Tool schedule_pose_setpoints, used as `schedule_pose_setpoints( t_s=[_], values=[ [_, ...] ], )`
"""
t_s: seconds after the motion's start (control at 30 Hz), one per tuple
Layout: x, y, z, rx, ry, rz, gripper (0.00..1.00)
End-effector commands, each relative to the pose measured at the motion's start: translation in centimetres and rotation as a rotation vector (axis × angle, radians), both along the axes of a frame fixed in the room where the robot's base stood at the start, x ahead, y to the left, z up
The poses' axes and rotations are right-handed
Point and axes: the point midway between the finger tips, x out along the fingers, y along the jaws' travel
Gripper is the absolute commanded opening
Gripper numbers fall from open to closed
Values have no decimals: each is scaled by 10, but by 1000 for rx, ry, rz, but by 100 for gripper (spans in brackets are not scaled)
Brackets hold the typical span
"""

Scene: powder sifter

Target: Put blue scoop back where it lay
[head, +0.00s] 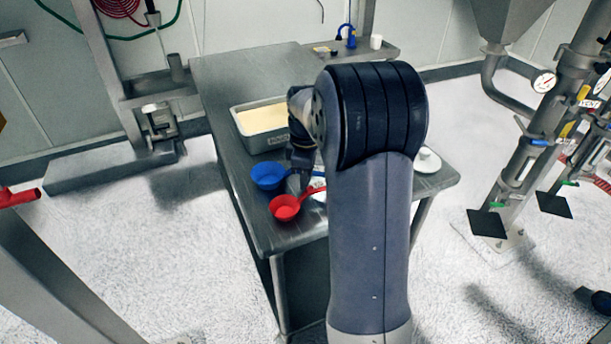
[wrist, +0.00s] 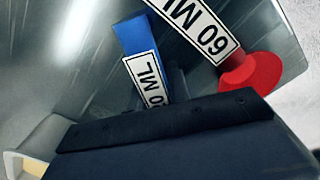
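The blue scoop (head: 268,175) is at the left front of the steel table, its cup open upward. Its handle runs right, partly behind my gripper (head: 303,182). In the wrist view the blue scoop's handle (wrist: 134,36) carries a white 60 ML label and passes behind the dark finger edge of my gripper (wrist: 165,120). My gripper is low, right beside the blue handle. The finger gap is hidden, so I cannot tell whether it grips the handle. I cannot tell whether the blue scoop touches the table.
A red scoop (head: 285,208) lies close in front of the blue one; it also shows in the wrist view (wrist: 252,72). A grey tray of pale powder (head: 265,136) stands behind. A white lidded item (head: 427,161) is at right. The steel table (head: 235,75) is clear at the back.

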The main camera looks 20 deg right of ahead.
Motion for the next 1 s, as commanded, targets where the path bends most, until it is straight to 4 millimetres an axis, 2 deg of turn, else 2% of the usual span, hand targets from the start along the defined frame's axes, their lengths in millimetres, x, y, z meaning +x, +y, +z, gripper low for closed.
schedule_pose_setpoints(
  t_s=[0.07,0.3,0.6,0.77,1.0],
  values=[
    [0,0,0,0,0,0,23],
    [0,0,0,0,0,0,43],
    [0,0,4,-1,-1,0,43],
    [1,0,27,-1,-4,0,43],
    [1,-1,76,-1,-4,0,43]
  ],
)
